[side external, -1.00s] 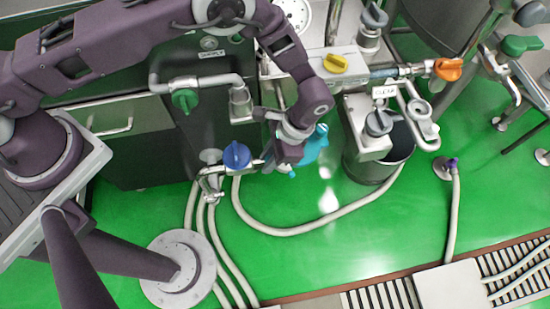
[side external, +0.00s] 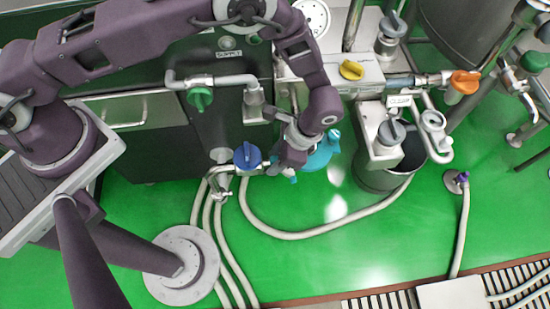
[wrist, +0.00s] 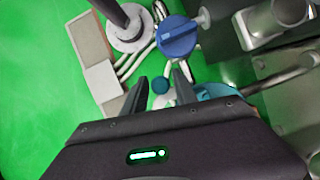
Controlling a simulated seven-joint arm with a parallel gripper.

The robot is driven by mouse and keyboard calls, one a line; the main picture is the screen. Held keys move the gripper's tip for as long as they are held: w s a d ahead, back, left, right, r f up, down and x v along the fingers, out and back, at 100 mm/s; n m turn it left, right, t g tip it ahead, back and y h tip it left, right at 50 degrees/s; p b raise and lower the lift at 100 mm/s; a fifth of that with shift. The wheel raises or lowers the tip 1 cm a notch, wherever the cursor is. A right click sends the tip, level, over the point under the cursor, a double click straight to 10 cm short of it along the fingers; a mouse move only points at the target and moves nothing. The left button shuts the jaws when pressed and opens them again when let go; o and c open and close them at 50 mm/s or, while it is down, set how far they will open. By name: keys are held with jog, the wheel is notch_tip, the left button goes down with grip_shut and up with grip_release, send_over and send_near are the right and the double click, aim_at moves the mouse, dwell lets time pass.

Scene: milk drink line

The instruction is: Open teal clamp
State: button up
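The teal clamp shows as a teal body (side external: 320,155) partly hidden behind my gripper in the side view. In the wrist view the teal body (wrist: 218,91) lies just beyond the right finger, and a round teal knob (wrist: 160,86) shows between the fingertips. My gripper (wrist: 159,88) points down with its two fingers apart. In the side view my gripper (side external: 283,172) is beside the clamp, right of the blue valve handle. I cannot tell whether a finger touches the knob.
The blue valve handle (side external: 248,156) is close to the left of my gripper. A metal bucket (side external: 378,178) stands to the right, and a pale hose (side external: 300,234) curves across the green floor. A yellow handle (side external: 352,70) and orange handle (side external: 466,82) are farther back.

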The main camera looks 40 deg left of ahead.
jog(key=shift+o, duration=0.4)
jog(key=v, duration=0.7)
